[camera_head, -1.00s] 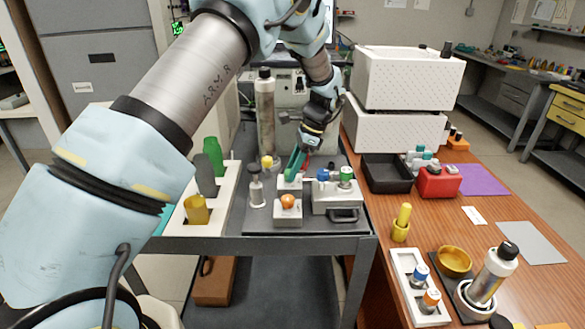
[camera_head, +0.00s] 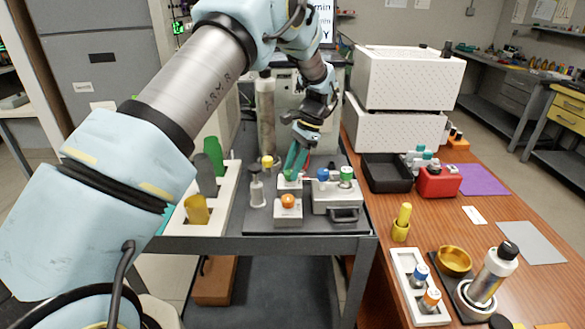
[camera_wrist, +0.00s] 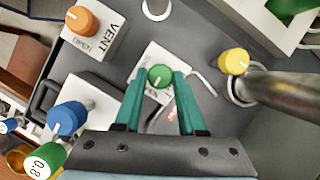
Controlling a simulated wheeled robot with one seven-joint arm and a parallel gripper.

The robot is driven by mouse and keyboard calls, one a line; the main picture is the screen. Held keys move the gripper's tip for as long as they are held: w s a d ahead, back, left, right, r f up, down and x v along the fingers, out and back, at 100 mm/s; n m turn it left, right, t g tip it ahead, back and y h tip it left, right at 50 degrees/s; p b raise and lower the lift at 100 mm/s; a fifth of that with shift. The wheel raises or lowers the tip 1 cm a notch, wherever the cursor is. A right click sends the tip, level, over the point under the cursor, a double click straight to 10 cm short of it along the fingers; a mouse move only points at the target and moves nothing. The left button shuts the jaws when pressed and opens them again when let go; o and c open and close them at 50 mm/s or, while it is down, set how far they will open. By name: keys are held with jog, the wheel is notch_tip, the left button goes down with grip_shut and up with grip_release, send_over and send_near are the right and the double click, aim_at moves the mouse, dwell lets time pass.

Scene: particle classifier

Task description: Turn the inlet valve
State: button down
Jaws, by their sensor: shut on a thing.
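A small green knob (camera_wrist: 160,76) sits on a white block (camera_wrist: 164,62) whose label is mostly hidden; I take it for the inlet valve. In the wrist view my gripper (camera_wrist: 159,78) has its green fingers on either side of the knob, shut on it. The knob's white mark points up and slightly right. In the head view my gripper (camera_head: 291,176) reaches down onto the same block, and the fingers largely cover the knob.
An orange VENT knob (camera_wrist: 82,20) stands on a neighbouring block. A blue knob (camera_wrist: 66,118) and another green knob (camera_wrist: 43,160) are on a grey unit. A yellow knob (camera_wrist: 233,62) is beside a metal cylinder (camera_head: 265,115). A white rack (camera_head: 222,215) stands at the left.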

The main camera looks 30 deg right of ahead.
jog(key=c, duration=0.5)
grip_release()
jog(key=b+v, duration=0.3)
jog(key=v, duration=0.7)
jog(key=shift+d+r, duration=0.2)
jog(key=shift+r, duration=0.15)
